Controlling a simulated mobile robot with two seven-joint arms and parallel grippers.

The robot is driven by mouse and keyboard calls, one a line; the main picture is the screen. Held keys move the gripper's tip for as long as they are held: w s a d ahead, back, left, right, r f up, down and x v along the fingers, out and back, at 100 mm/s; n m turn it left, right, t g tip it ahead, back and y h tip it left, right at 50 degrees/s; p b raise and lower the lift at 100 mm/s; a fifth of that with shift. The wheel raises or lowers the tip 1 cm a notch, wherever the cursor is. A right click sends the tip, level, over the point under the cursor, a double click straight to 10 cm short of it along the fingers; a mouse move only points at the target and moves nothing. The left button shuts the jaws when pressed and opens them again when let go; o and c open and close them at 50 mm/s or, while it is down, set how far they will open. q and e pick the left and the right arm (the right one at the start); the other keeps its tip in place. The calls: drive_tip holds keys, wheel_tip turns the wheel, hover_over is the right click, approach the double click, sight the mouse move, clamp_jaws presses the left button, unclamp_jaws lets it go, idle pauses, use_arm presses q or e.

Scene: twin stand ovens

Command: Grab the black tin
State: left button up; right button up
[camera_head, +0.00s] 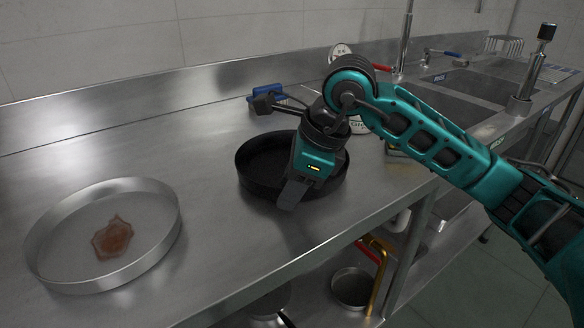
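The black tin (258,158) is a round, shallow dark pan lying flat on the steel counter, in the middle of the head view. My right gripper (290,194) points down at the tin's near right side and covers part of its rim and inside. Its fingers overlap in this view, so I cannot tell whether they are apart or closed on the rim. My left gripper is not in view.
A silver round tin (60,278) with a reddish-brown patch inside lies on the counter (205,205) at left. A blue-handled object (266,92) lies behind the black tin. Sinks (478,86) with a tap are at right. A lower shelf holds pans.

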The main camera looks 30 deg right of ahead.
drive_tip(key=shift+f, duration=0.1)
drive_tip(key=shift+c, duration=0.2)
clamp_jaws()
